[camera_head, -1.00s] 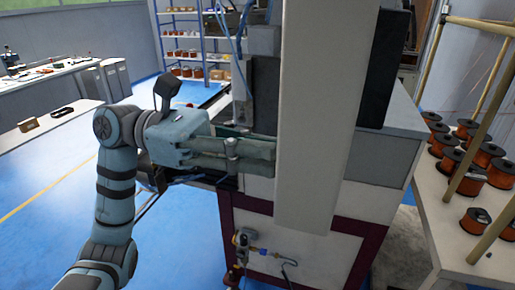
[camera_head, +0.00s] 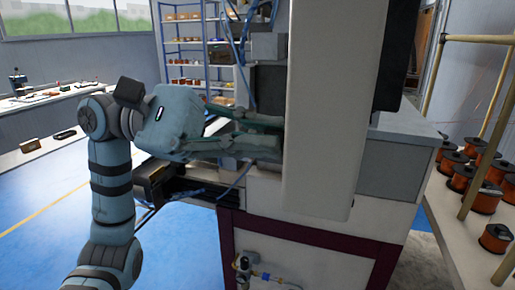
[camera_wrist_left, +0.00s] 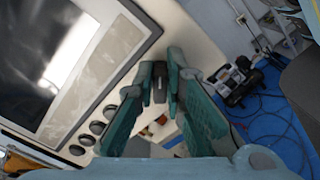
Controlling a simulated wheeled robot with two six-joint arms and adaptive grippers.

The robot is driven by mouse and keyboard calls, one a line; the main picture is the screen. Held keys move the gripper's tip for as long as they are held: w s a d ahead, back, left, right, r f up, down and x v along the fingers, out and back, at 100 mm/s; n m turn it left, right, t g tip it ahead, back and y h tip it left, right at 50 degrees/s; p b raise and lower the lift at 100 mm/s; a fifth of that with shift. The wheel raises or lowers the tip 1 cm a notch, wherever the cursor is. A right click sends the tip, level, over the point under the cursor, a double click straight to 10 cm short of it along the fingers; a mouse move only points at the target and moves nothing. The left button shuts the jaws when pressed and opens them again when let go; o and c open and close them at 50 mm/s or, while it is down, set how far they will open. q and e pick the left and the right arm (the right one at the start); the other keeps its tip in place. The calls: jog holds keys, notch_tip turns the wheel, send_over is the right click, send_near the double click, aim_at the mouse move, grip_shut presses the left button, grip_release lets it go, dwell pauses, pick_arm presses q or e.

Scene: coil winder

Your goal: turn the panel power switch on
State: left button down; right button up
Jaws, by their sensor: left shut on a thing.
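The control panel (camera_wrist_left: 95,75) shows its face in the left wrist view, with a large screen and a row of round dark controls along its edge. In the head view I see the panel's pale side (camera_head: 330,110), not its face. My left gripper (camera_head: 268,138) reaches in from the left, its fingertips at the panel's near edge. In the left wrist view its green fingers (camera_wrist_left: 167,85) are shut on a small dark part at the panel's corner, in line with the row. That part looks like the power switch (camera_wrist_left: 157,82); its position cannot be read. My right gripper is not in view.
The machine cabinet (camera_head: 375,215) stands below the panel, with a hose fitting (camera_head: 245,262) on its front. Blue cables (camera_head: 243,35) hang above the gripper. Copper spools (camera_head: 487,200) stand on a table at the right. Blue floor (camera_head: 60,230) is free at the left.

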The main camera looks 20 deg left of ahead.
pick_arm(q)
jog(key=shift+s+f+m+b, duration=0.15)
jog(key=shift+m+b, duration=0.5)
jog(key=shift+m, duration=0.8)
jog(key=shift+w+f+m+b, duration=0.15)
jog(key=shift+m+b, duration=0.5)
jog(key=shift+m, duration=0.75)
jog(key=shift+s+f+m+b, duration=0.2)
jog(key=shift+m+b, duration=0.45)
jog(key=shift+m, duration=0.8)
jog(key=c, duration=1.7)
grip_release()
jog(key=shift+o, duration=0.2)
jog(key=shift+w+d, duration=0.1)
jog(key=a, duration=1.2)
jog(key=shift+w, duration=0.35)
